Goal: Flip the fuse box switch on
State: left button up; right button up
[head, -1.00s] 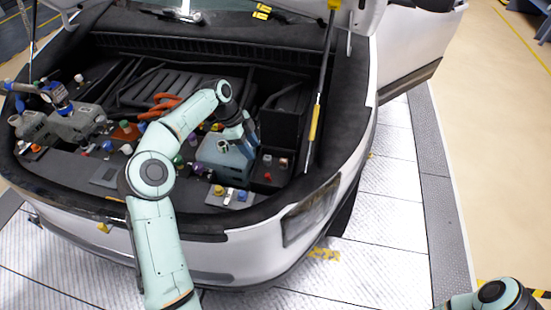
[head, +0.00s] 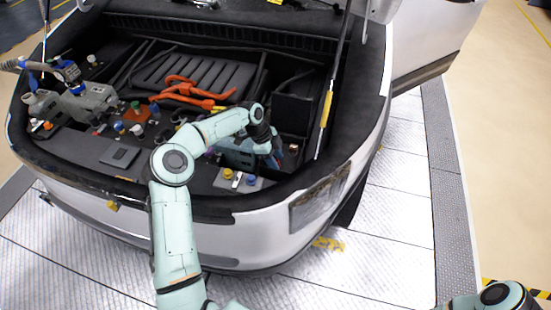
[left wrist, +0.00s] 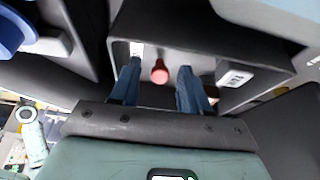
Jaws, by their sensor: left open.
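My left gripper (head: 274,154) reaches down into the right side of the open engine bay, beside a blue-grey box (head: 235,154). In the left wrist view my left gripper (left wrist: 157,80) is open, with its two blue-grey fingers apart. A small red knob or switch (left wrist: 159,72) shows between the fingers on a dark surface; I cannot tell whether it touches them. A white label (left wrist: 236,77) with dark print, too blurred to read surely, is right of the fingers. In the head view the arm and fingers partly hide this spot. My right gripper is out of view.
A black open box (head: 291,112) stands behind the gripper. A reddish cap (head: 293,149) is just right of it. Yellow and blue caps (head: 227,173) sit in front. Orange cables (head: 190,88) lie farther left. A hood strut (head: 327,105) rises at the right.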

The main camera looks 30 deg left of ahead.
aim_at(281, 164)
pick_arm(q)
grip_shut()
jog(key=shift+d+r, duration=0.1)
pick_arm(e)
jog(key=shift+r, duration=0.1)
pick_arm(q)
jog(key=shift+w+d+r+y+p, duration=0.15)
jog(key=shift+d+y+p, duration=0.1)
jog(key=shift+y, duration=0.3)
jog(key=shift+w+d+r+y+p, duration=0.1)
jog(key=shift+d+y+p, duration=0.1)
jog(key=shift+y, duration=0.35)
jog(key=y, duration=0.1)
jog(key=d+g+y+p, duration=0.1)
jog(key=y, duration=0.1)
jog(key=shift+w+d, duration=0.1)
jog(key=shift+w, duration=0.05)
jog(key=y, duration=0.1)
jog(key=y+p, duration=0.1)
jog(key=shift+w+d+f+g+y, duration=0.1)
jog(key=shift+d+f+g+y, duration=0.05)
jog(key=shift+d+g+y, duration=0.2)
jog(key=shift+d+f+g+y, duration=0.15)
jog(key=shift+g+y, duration=0.1)
jog(key=shift+y, duration=0.3)
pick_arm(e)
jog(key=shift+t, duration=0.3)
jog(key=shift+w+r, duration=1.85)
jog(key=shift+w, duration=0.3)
